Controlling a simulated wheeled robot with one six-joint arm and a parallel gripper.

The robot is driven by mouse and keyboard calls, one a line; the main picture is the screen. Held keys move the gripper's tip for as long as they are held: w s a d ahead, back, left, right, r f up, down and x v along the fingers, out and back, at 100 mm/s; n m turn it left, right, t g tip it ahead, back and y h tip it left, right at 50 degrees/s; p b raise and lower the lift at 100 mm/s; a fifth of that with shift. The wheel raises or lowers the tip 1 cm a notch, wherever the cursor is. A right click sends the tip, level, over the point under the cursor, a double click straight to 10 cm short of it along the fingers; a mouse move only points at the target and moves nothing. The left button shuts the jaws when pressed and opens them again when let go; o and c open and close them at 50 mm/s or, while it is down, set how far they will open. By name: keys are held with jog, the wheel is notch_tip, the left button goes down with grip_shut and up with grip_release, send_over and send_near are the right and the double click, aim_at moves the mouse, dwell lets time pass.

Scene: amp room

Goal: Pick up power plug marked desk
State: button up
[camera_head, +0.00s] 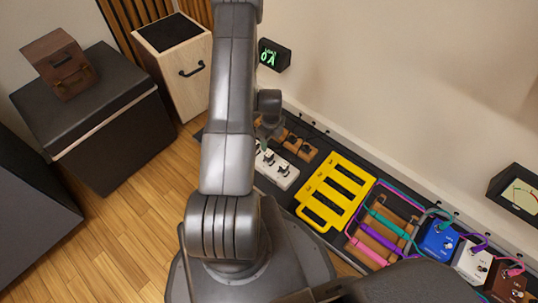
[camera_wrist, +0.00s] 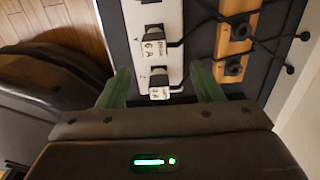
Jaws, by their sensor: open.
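A white power strip (camera_head: 290,183) lies on the dark bench top and holds black plugs with pale labels. In the wrist view the strip (camera_wrist: 173,17) shows an upper plug (camera_wrist: 156,46) and a lower plug (camera_wrist: 160,84). Each label carries small lettering that I cannot read surely, so I cannot tell which is marked desk. My gripper (camera_wrist: 160,70) is open, its green fingers on either side of the lower plug, apart from it. How high the fingers are above it is unclear. In the head view my arm hides part of the strip.
A wooden strip (camera_wrist: 226,52) with black plugs and cables runs beside the white one. A yellow slotted tray (camera_head: 333,190), a cable rack (camera_head: 376,240) and pedals, including a blue one (camera_head: 438,241), stand to the right. The wall is behind.

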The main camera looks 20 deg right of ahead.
aim_at(269, 153)
notch_tip(269, 153, down, 5)
jog(key=shift+f+b, duration=0.2)
jog(key=shift+b, duration=0.35)
jog(key=shift+s+a+f+b, duration=0.15)
jog(key=shift+f+b, duration=0.4)
jog(key=shift+f, duration=0.8)
jog(key=shift+w+a+f+b, duration=0.15)
jog(key=shift+f+b, duration=0.4)
jog(key=shift+f, duration=0.8)
jog(key=shift+s, duration=0.1)
jog(key=shift+a, duration=0.1)
jog(key=shift+c, duration=0.4)
jog(key=c, duration=1)
